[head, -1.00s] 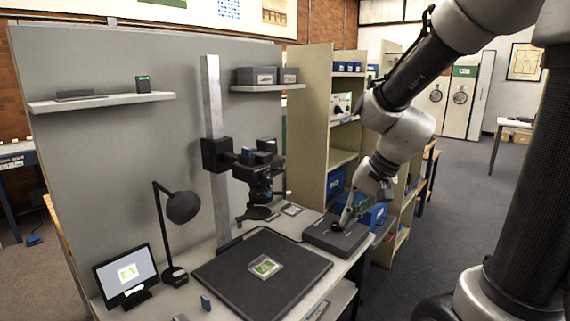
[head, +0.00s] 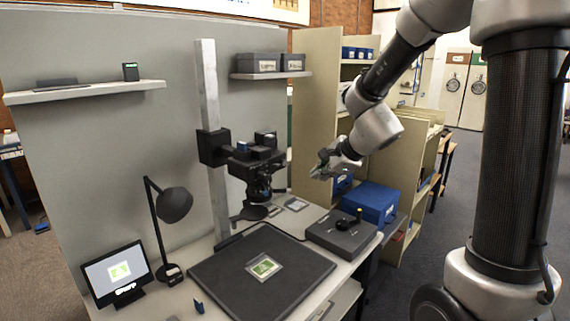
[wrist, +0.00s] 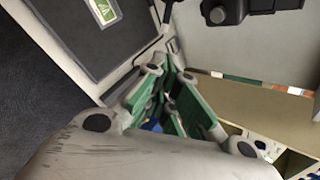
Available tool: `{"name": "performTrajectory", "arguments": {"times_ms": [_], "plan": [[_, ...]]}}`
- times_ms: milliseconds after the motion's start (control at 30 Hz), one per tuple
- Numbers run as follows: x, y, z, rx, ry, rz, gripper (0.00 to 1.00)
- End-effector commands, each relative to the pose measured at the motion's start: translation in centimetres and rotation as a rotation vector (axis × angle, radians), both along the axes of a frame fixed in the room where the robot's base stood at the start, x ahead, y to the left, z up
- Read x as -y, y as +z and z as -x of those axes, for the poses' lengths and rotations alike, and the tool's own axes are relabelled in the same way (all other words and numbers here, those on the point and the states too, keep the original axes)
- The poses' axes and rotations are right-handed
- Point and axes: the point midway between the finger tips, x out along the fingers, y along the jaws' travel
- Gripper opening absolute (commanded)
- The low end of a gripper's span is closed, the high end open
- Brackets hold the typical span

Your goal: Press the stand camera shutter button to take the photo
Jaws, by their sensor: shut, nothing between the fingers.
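The stand camera (head: 258,180) hangs on a grey upright column above a dark copy mat (head: 215,280). A small green print (head: 263,267) lies on the mat. A dark control box (head: 340,236) sits right of the mat, with a black knob and a small yellow-topped lever (head: 358,215) on top. I cannot tell which of these is the shutter button. My gripper (head: 318,170) is shut and empty, raised above the box and apart from it. In the wrist view its green-padded fingers (wrist: 171,80) show, with the print (wrist: 105,11) at the upper left.
A blue box (head: 372,203) lies behind the control box, before beige shelving (head: 317,110). Wall shelves hold small boxes. Floor at right is open.

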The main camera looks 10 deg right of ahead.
Motion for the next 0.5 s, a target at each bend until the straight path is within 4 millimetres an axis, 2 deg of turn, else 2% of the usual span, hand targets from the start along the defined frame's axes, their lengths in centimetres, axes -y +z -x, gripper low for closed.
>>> {"name": "performTrajectory", "arguments": {"times_ms": [233, 500], "plan": [[-0.6, 0.0, -0.8, 0.0, 0.005, 0.001, 0.0], [-2.8, 0.0, -3.8, -0.001, 0.006, 0.002, 0.0]]}}
